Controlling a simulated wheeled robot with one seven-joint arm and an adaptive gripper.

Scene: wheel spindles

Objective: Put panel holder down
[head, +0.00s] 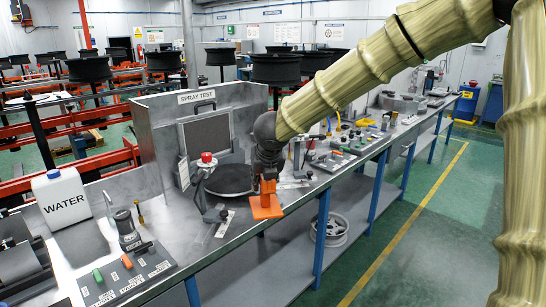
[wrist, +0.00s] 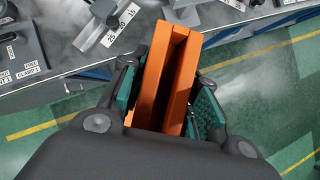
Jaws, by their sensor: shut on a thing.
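The panel holder (head: 266,207) is an orange angular block with a channel between two walls. It also shows in the wrist view (wrist: 155,75), where its upper end overlaps the bench. My gripper (head: 266,182) is shut on it, with one green-padded finger on each side in the wrist view (wrist: 168,98). In the head view the holder appears at the front edge of the grey bench (head: 225,235), in front of the spray test booth. I cannot tell whether it touches the bench. The gripper hides part of it.
A round dark plate (head: 230,180) and a red-topped stand (head: 207,165) are by the spray test booth (head: 197,97). A water container (head: 62,205) stands left. A control board (head: 125,272) lies at front left. A wheel rim (head: 331,231) is on the lower shelf.

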